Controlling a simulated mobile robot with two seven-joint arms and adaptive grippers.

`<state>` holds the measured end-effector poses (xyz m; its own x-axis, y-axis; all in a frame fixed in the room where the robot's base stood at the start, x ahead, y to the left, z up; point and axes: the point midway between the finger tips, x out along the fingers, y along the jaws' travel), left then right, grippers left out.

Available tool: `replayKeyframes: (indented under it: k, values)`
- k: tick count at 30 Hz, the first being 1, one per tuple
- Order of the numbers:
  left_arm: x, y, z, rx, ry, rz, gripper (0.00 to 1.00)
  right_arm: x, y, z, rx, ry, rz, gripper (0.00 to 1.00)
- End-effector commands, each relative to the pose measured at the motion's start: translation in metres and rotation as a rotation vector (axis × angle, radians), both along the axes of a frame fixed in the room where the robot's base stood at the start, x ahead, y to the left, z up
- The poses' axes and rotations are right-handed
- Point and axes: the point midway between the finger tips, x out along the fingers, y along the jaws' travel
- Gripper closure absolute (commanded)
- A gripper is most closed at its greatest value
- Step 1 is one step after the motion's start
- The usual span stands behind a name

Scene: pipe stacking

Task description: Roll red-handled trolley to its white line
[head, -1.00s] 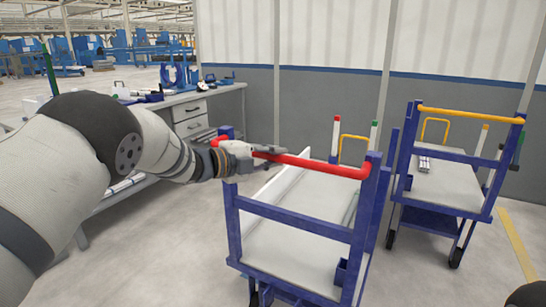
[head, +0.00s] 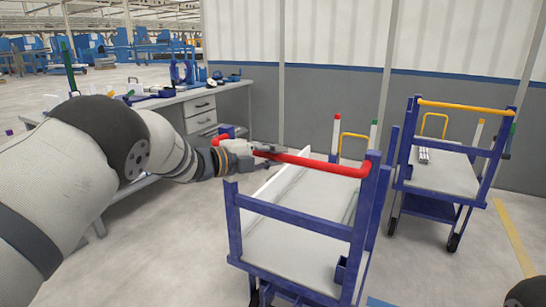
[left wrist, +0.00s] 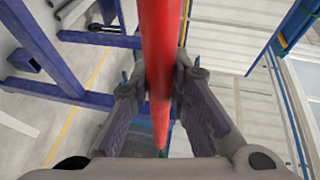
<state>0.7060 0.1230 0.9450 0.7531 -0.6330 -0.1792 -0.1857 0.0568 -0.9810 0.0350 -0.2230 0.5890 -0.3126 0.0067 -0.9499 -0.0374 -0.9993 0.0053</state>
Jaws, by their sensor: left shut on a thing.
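The red-handled trolley has a blue frame (head: 295,222) and a pale deck (head: 290,245), and stands in front of me. Its red handle (head: 320,164) runs across the top near end. My left gripper (head: 262,156) is shut on the left part of this handle. In the left wrist view the red handle (left wrist: 160,40) passes between the two fingers of the left gripper (left wrist: 160,92). The white line on the floor cannot be made out. My right gripper is not in view.
A yellow-handled trolley (head: 440,165) stands close on the right. A grey workbench (head: 205,105) with drawers is at the left behind my arm. A grey and white wall (head: 330,95) is behind. A yellow floor line (head: 512,235) is at the right.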

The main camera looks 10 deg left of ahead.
Motion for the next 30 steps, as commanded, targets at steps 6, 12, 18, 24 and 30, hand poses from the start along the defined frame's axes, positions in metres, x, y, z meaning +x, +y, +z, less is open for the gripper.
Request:
replayKeyframes:
  k: [6,12,18,24,30]
  values:
    - [-0.001,0.001,-0.003,0.004,0.006,-0.002,1.0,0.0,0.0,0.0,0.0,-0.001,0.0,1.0]
    - [-0.002,0.001,-0.004,0.005,0.007,-0.004,1.0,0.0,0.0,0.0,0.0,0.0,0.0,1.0]
    - [-0.001,0.0,-0.003,0.004,0.006,-0.003,0.62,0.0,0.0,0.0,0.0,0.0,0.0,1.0]
    - [-0.002,0.001,-0.002,0.003,0.004,-0.002,0.62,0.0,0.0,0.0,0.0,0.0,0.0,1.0]
    - [-0.027,0.024,0.006,0.001,0.006,0.003,0.62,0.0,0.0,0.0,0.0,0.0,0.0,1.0]
